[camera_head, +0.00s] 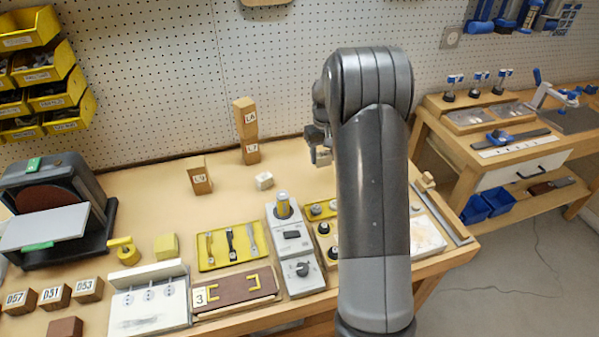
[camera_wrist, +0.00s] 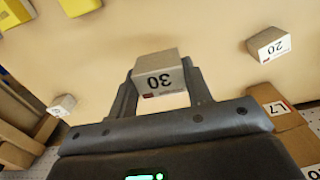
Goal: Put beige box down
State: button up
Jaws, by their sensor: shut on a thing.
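A beige box (camera_wrist: 158,72) with the label "30" sits between the two fingers of my gripper (camera_wrist: 160,82) in the wrist view. The fingers are shut on its sides, and the label faces the camera upside down. In the head view my gripper (camera_head: 322,152) shows at the left of my arm, over the back part of the bench. Most of it and the held box are hard to make out there. The wrist view shows bare bench top around the box. I cannot tell whether the box touches the bench.
A small pale box (camera_head: 264,181) stands left of my gripper; a box labelled "20" (camera_wrist: 270,45) shows in the wrist view. Stacked wooden blocks (camera_head: 246,130) and a single block (camera_head: 199,176) stand further left. Tools and a yellow tray (camera_head: 228,262) fill the front.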

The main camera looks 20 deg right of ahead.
send_over(299, 178)
notch_tip(299, 178, down, 4)
jog(key=shift+s+d+f, duration=0.1)
jog(key=shift+d+f, duration=0.05)
jog(key=shift+f, duration=2.15)
jog(key=shift+f, duration=0.2)
jog(key=o, duration=1)
